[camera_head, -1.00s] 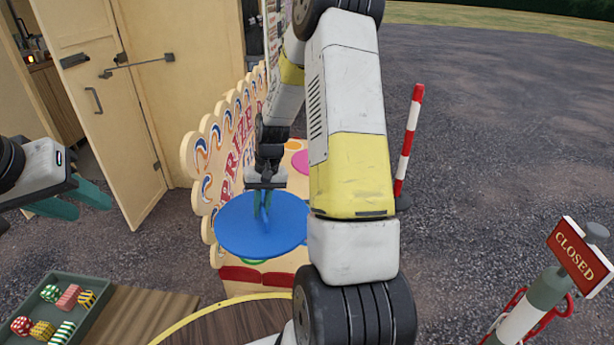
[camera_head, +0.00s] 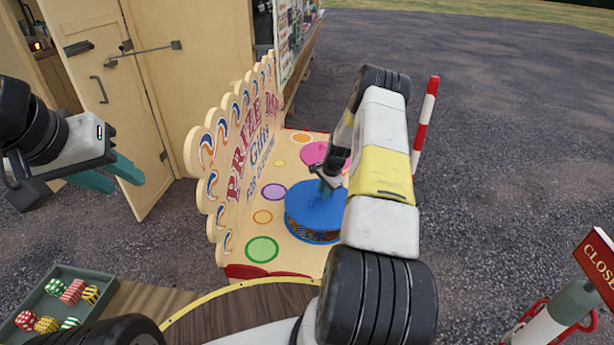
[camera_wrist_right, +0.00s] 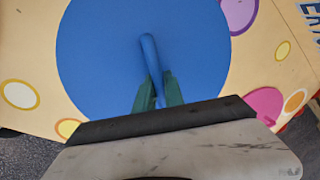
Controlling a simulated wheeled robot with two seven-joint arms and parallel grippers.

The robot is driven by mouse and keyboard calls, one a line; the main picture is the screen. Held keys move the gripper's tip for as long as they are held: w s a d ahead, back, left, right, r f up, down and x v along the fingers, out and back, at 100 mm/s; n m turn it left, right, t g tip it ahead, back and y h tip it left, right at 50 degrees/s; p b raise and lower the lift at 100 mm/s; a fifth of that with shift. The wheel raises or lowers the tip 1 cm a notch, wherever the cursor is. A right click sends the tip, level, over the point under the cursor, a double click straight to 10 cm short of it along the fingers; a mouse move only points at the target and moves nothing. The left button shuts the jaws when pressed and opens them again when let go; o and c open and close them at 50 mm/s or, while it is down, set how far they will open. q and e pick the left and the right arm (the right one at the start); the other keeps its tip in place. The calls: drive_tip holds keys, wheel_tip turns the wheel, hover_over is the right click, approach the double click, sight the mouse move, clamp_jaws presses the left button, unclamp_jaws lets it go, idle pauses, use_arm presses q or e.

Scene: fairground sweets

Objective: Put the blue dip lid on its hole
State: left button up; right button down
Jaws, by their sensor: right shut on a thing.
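The blue dip lid (camera_head: 305,201) is a round disc with an upright blue handle (camera_wrist_right: 149,58). My right gripper (camera_head: 325,188) is shut on that handle; its green fingers also show on either side of it in the right wrist view (camera_wrist_right: 158,92). The lid is over a round blue-rimmed opening with patterned contents (camera_head: 314,236) on the cream prize dip board. A narrow band of contents shows below the lid's near edge, and the rest is hidden. I cannot tell whether the lid touches the rim. My left gripper (camera_head: 112,176) is open and empty at the left.
The board (camera_head: 290,256) has coloured spots and a scalloped prize dip sign (camera_head: 235,155) along its left side. A green tray (camera_head: 98,275) of patterned sweets is at lower left. A red-and-white post (camera_head: 425,122) stands behind right, and a closed sign (camera_head: 598,262) at right.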

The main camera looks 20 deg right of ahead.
sight(321, 206)
drive_tip(key=shift+s+x, duration=0.2)
drive_tip(key=shift+x, duration=0.9)
drive_tip(key=shift+s+x, duration=0.15)
drive_tip(key=shift+x, duration=0.95)
drive_tip(key=shift+s+x, duration=0.2)
drive_tip(key=shift+x, duration=0.85)
drive_tip(key=shift+x, duration=0.75)
drive_tip(key=shift+s+d, duration=0.15)
drive_tip(key=c, duration=1.3)
unclamp_jaws()
drive_tip(key=shift+c, duration=0.2)
drive_tip(key=shift+v, duration=3.85)
